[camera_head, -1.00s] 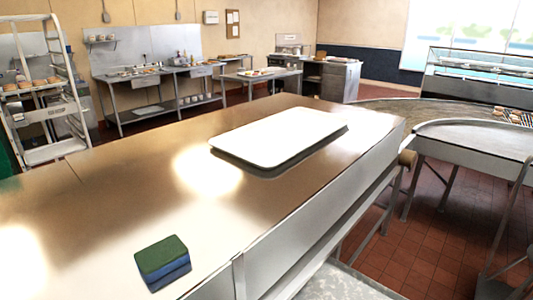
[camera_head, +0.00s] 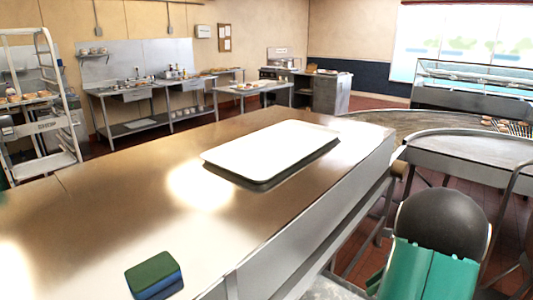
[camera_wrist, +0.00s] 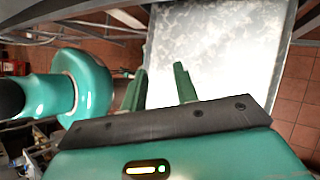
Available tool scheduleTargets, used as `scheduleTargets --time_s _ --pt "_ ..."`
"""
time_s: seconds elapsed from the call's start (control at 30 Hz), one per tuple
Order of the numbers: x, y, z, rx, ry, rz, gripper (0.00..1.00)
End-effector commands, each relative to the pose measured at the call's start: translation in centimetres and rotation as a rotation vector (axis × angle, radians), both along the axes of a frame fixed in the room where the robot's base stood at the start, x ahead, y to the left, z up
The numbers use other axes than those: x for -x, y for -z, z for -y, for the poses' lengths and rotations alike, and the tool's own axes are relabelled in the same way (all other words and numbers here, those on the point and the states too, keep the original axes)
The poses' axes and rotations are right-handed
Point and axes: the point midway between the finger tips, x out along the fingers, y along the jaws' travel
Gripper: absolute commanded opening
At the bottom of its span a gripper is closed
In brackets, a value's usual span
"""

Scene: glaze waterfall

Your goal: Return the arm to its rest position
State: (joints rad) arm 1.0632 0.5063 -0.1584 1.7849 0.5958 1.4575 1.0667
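My gripper (camera_wrist: 160,88) shows in the wrist view with its two green fingers apart and nothing between them. Beyond the fingers is a pale, mottled grey surface (camera_wrist: 215,55), with red floor tiles on either side. In the head view, a dark round joint and teal link of my arm (camera_head: 440,230) show at the lower right. The gripper itself is not visible in the head view.
A long metal counter (camera_head: 110,220) fills the left and middle. A white tray (camera_head: 270,150) lies on it, and a green and blue sponge-like block (camera_head: 154,275) sits near its front edge. A curved conveyor counter (camera_head: 470,150) stands at the right.

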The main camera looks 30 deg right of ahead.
Motion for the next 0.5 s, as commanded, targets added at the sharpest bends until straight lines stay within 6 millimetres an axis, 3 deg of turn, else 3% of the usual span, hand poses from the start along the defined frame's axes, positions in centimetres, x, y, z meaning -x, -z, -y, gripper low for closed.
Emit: scheduleTargets --time_s 0.2,0.5 --pt "-3.9 -4.5 -6.6 0.198 -0.322 0.101 0.3" --pt "-6.3 -9.1 -15.7 0.454 -0.777 0.26 0.3"
